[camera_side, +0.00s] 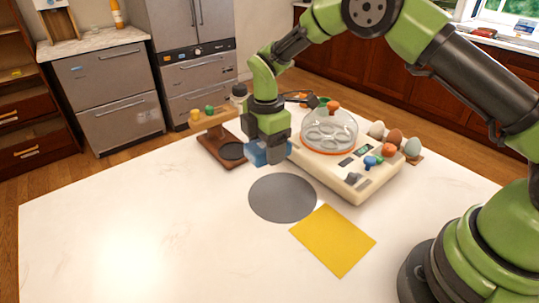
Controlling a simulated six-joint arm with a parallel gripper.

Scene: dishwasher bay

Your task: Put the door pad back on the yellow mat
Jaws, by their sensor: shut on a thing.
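The yellow mat (333,240) lies flat on the white table, right of centre toward the front, with nothing on it. My gripper (268,150) points down over the table, behind and left of the mat. It is shut on a blue, block-like piece (257,154), which appears to be the door pad. The piece is small and partly merges with the jaws in the picture, so its full shape is hidden. It looks held above the table, behind the grey disc.
A round grey disc (282,198) lies beside the yellow mat. A cream appliance (338,180) with a clear dome (328,130) stands right of my gripper, with several eggs (394,137) behind. A brown wooden stand (212,146) is to the left. The table's front left is clear.

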